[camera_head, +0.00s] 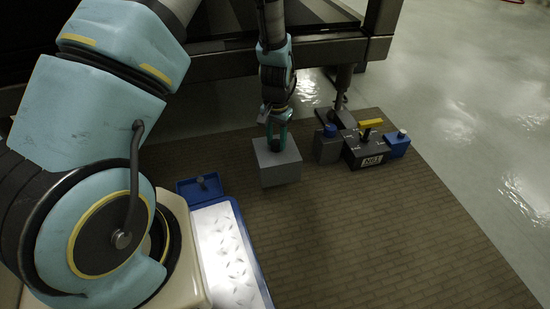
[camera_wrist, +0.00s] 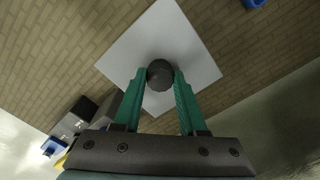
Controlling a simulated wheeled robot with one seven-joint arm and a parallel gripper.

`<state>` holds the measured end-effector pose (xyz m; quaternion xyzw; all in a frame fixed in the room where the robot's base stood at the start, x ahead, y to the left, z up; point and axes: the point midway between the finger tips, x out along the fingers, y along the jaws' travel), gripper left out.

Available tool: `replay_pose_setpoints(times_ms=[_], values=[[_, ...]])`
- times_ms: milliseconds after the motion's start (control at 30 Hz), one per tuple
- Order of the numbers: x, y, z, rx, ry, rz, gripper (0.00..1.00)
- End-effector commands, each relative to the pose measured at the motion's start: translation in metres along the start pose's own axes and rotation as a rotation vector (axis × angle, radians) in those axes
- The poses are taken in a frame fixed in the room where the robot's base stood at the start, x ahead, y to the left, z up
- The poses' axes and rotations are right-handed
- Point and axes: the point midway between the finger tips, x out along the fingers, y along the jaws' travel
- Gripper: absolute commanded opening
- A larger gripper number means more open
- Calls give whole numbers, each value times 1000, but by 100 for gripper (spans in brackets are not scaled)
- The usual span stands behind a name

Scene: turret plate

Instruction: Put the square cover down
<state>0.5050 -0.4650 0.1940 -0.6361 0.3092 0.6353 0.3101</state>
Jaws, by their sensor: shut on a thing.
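The square cover (camera_head: 278,165) is a grey box-like piece with a flat top. In the wrist view its light top (camera_wrist: 188,48) shows as a square with a dark round knob (camera_wrist: 160,74) in the middle. My gripper (camera_head: 277,143) is above the cover, and its green fingers (camera_wrist: 160,82) are shut on the knob from both sides. The cover hangs or rests over the brick-patterned floor; I cannot tell whether its underside touches. Its far side and underside are hidden.
A grey block with a label (camera_head: 366,152), with a yellow handle (camera_head: 371,123) and blue parts (camera_head: 397,145), stands to the right. Floor (camera_head: 380,240) in front is clear.

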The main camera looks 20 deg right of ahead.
Motion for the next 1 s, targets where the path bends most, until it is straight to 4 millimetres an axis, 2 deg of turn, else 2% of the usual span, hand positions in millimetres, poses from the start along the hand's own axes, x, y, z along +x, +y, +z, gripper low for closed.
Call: replay_pose_setpoints(times_ms=[300,767,800,1000], values=[[47,0,0,1,0,0,0],[52,0,0,1,1,0,0],[51,0,0,1,1,0,45],[51,0,0,1,1,0,68]])
